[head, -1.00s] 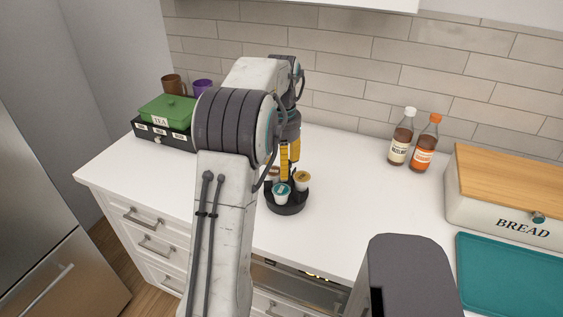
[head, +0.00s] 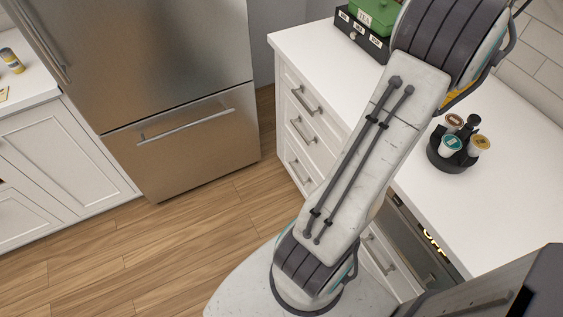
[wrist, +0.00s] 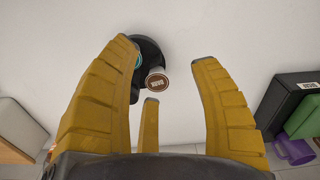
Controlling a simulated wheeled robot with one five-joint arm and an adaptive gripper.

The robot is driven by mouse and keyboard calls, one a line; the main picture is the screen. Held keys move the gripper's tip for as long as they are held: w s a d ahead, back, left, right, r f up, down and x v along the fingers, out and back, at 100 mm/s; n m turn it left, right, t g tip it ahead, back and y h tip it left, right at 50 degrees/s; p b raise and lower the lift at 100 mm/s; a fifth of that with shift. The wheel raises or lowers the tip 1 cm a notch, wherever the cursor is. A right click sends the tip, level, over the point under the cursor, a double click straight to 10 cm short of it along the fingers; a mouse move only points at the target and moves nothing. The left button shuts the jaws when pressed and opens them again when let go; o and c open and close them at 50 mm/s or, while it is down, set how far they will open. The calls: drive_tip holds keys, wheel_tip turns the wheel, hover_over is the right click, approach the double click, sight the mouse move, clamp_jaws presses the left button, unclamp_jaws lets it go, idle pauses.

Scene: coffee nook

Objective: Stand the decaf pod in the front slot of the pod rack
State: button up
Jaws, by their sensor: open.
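The pod rack (head: 455,166) is a round black stand with a central knob on the white counter. It holds a teal-lidded pod (head: 450,145) at the near side, a brown-lidded pod (head: 455,121) behind it and an orange-lidded pod (head: 479,143) at the right. Their lettering is too small to tell which is decaf. In the wrist view, the rack (wrist: 150,48) and brown-lidded pod (wrist: 158,82) show beyond my gripper (wrist: 164,52), whose yellow fingers are spread and empty. The left finger partly hides the rack and teal-lidded pod. In the head view my arm hides most of the gripper.
A green tea box (head: 374,14) sits on a black drawer box (head: 360,36) at the counter's back left. In the wrist view a purple mug (wrist: 294,151) stands beside it. The counter right of the rack is clear. A steel fridge (head: 170,70) stands left, with open wood floor before it.

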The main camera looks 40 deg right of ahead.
drive_tip(key=w+a+r+n+t+h, duration=0.1)
drive_tip(key=w+a+r+n, duration=0.2)
drive_tip(key=w+a+n, duration=1.05)
drive_tip(key=a+f+n+t, duration=0.1)
drive_tip(key=a+f+n, duration=0.1)
drive_tip(key=a, duration=1.3)
drive_tip(key=a+f+n+t+y, duration=0.1)
drive_tip(key=a+f+n+t, duration=0.1)
drive_tip(key=a, duration=1.2)
wheel_tip(320, 180, down, 2)
drive_tip(key=shift+a+f+n, duration=0.1)
drive_tip(key=shift+a+n, duration=0.25)
drive_tip(key=shift+n, duration=0.3)
drive_tip(key=shift+w, duration=0.15)
